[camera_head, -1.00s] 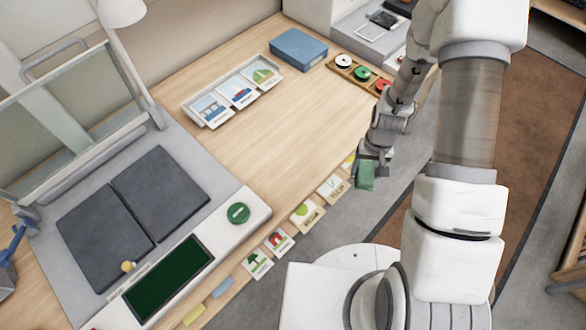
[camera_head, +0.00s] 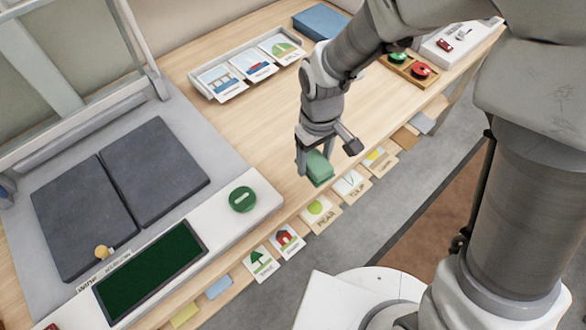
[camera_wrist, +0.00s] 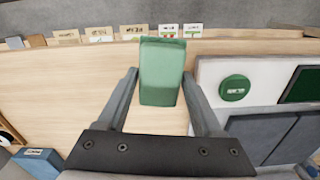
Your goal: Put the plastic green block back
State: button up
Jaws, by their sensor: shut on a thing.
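The green block (camera_head: 319,169) is held at the end of my gripper (camera_head: 322,158), a little above the wooden table (camera_head: 262,150) near its front edge. In the wrist view the block (camera_wrist: 161,72) lies between the two fingers of my gripper (camera_wrist: 160,78), which are shut on it. Its lower end reaches toward the palm. What is under the block is partly hidden by it.
A round green disc (camera_head: 242,199) sits on a white panel by a dark green screen (camera_head: 152,274). Picture cards (camera_head: 287,240) line the front edge. A card tray (camera_head: 204,94), a blue box (camera_head: 320,22) and a tray of coloured discs (camera_head: 412,69) stand behind. The table middle is clear.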

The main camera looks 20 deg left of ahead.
jog(key=s+a+n+b, duration=0.1)
jog(key=s+a, duration=0.1)
jog(key=b, duration=0.1)
send_over(292, 158)
jog(key=shift+n, duration=0.3)
notch_tip(292, 158, down, 7)
jog(key=shift+r, duration=0.1)
jog(key=shift+f+b, duration=0.35)
jog(key=shift+f, duration=1.65)
jog(key=shift+f, duration=0.15)
jog(key=o, duration=1.3)
